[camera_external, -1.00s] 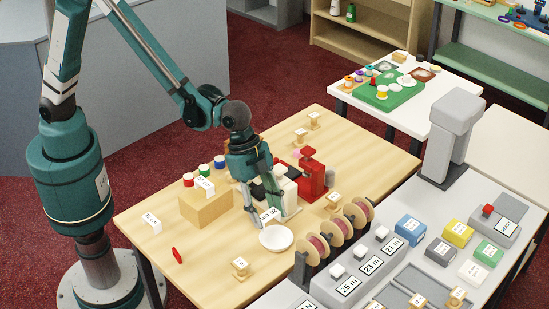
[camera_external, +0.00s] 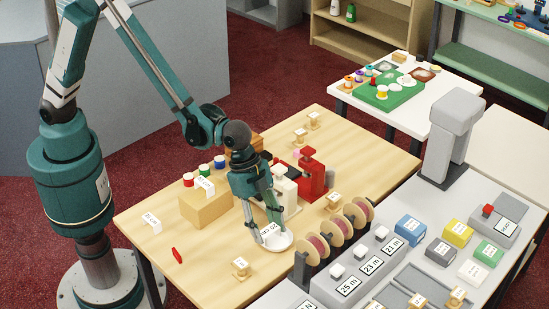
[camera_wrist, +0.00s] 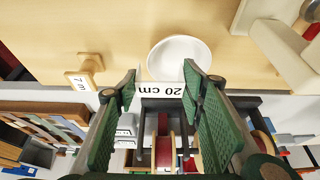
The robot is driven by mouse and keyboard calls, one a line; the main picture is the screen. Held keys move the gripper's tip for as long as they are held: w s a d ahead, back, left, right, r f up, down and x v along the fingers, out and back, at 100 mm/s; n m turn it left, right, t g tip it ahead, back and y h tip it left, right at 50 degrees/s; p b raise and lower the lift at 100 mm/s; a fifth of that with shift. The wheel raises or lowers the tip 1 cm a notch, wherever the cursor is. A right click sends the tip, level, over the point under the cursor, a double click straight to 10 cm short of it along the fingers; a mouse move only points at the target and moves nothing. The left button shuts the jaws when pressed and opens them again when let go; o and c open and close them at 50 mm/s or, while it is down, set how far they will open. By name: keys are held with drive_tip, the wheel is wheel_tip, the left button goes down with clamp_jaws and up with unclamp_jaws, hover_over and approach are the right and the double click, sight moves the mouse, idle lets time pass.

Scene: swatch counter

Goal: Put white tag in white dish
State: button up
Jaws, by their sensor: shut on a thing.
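The white tag (camera_external: 267,231), marked 20 cm, is between the fingertips of my gripper (camera_external: 265,236). It also shows in the wrist view (camera_wrist: 166,89), spanning the gap between the green fingers (camera_wrist: 160,84). My gripper is shut on it. The white dish (camera_external: 281,246) is a shallow round bowl on the wooden table. In the external view the tag and fingertips overlap the dish. In the wrist view the dish (camera_wrist: 180,50) lies just beyond the tag. I cannot tell whether the tag touches the dish; the fingers hide part of it.
A red press (camera_external: 313,178) and a white one (camera_external: 286,190) stand behind the gripper. A row of spools (camera_external: 335,236) stands to the right. A cardboard box (camera_external: 206,206), a small wooden stamp (camera_external: 240,267) and a red item (camera_external: 177,256) are to the left.

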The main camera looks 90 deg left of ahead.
sight(267, 236)
drive_tip(key=shift+f, duration=1.7)
drive_tip(key=shift+f+b, duration=0.2)
drive_tip(key=shift+b, duration=0.2)
drive_tip(key=o, duration=0.7)
drive_tip(key=shift+r, duration=0.25)
drive_tip(key=p+v, duration=0.2)
drive_tip(key=v, duration=1)
